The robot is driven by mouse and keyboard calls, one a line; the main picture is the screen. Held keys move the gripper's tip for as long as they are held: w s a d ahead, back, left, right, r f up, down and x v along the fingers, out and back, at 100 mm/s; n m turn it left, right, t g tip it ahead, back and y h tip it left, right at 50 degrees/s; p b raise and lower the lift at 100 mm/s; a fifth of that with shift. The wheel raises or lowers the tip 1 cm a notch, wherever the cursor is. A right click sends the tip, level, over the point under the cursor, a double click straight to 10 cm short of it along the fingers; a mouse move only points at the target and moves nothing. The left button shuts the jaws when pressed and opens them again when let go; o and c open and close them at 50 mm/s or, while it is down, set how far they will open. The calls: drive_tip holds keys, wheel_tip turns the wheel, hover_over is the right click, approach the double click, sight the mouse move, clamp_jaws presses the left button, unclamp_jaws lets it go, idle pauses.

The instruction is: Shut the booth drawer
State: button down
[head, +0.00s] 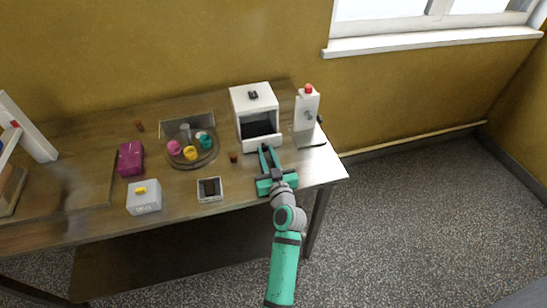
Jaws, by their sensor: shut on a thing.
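The booth (253,101) is a white box with a dark knob on top, at the back right of the table. Its front is open above a dark interior. The booth drawer (249,145) shows as a low white front at the bottom of the booth; how far it stands out is hard to tell. My teal gripper (268,151) is right in front of it, fingers pointing at the booth. It is shut on the drawer's front, though the fingers hide the exact contact.
A white bottle-like dispenser (307,110) with a red top stands right of the booth. Left are a round tray (207,158) with coloured cups, a small brown cup (233,157), a dark-topped box (209,189), a grey box (144,199) and a magenta box (131,159).

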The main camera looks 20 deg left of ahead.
drive_tip(key=c, duration=1.6)
unclamp_jaws()
drive_tip(key=v, duration=1)
drive_tip(key=shift+s+d, duration=0.2)
drive_tip(key=shift+s, duration=0.15)
